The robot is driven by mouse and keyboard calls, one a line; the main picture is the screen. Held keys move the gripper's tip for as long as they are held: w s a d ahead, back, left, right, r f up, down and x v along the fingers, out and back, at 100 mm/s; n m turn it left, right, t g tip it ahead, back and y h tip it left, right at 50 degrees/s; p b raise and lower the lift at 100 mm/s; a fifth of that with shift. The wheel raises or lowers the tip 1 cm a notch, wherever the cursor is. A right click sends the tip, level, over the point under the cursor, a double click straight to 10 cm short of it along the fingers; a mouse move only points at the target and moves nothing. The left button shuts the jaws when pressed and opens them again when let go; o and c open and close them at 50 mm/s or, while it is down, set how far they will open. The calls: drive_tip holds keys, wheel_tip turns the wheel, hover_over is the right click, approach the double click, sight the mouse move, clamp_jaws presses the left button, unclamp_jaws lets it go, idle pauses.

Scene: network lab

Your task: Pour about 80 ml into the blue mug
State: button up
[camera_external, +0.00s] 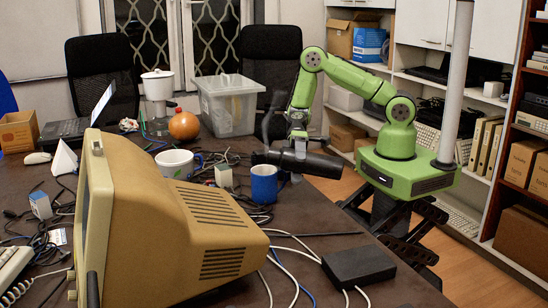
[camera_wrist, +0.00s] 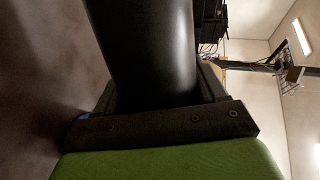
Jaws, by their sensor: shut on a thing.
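The blue mug (camera_external: 264,186) stands upright near the right edge of the dark table in the external view. My gripper (camera_external: 298,160) is to the right of the mug and above the table. It is shut on a black bottle-like container (camera_external: 318,164), which lies nearly level, its narrower left end over the mug's rim. Whether liquid is flowing, and how much is in the mug, cannot be seen. In the wrist view the black container (camera_wrist: 145,45) fills the middle between the dark jaws (camera_wrist: 160,100).
A white mug (camera_external: 176,164) and a small white box (camera_external: 223,176) stand left of the blue mug. A big beige monitor (camera_external: 170,225) fills the front. Cables and a flat black box (camera_external: 358,266) lie in front of the mug. A clear bin (camera_external: 228,106) stands behind.

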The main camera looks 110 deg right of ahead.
drive_tip(key=shift+s+a+r, duration=0.2)
idle(0.5)
drive_tip(key=shift+r+m+p, duration=0.2)
drive_tip(key=shift+m+p, duration=0.2)
drive_tip(key=shift+p, duration=0.1)
idle(1.0)
drive_tip(key=f+b, duration=0.1)
drive_tip(key=f+n+b, duration=0.1)
drive_tip(key=b, duration=0.1)
drive_tip(key=s+f+n+b, duration=0.1)
drive_tip(key=b, duration=0.1)
drive_tip(key=shift+a+f, duration=0.15)
drive_tip(key=shift+a, duration=0.1)
drive_tip(key=shift+n+t+h+b, duration=0.3)
drive_tip(key=shift+h, duration=0.1)
drive_tip(key=shift+r, duration=0.4)
drive_tip(key=shift+w+n, duration=0.1)
drive_tip(key=shift+n, duration=0.2)
drive_tip(key=shift+r, duration=0.15)
